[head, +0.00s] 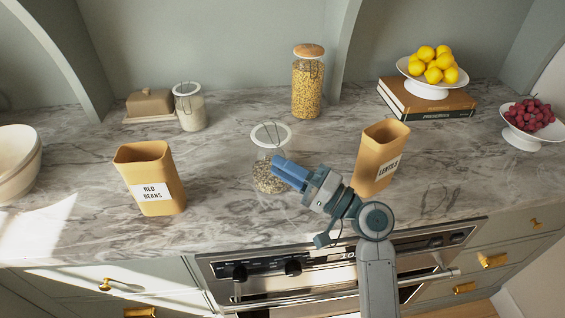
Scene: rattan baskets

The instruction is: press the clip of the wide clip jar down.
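A glass clip jar (268,181) stands near the middle of the counter, with grains in its lower part. Its round white-rimmed top (269,135) carries a thin wire clip; whether the clip is fully down is too small to tell. My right gripper (281,166) comes in from the lower right. Its blue fingers lie together with nothing visible between them. The tips overlap the jar's right side in the head view, below the rim; contact cannot be told. A second clip jar (192,114), with white contents, stands farther back left. My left gripper is not in view.
A red beans canister (147,166) stands left and a lentils canister (386,140) right of the jar. A tall pasta jar (307,92) is behind. Bowls of lemons (427,91) and grapes (523,138) stand at right. The marble counter between the canisters is mostly clear.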

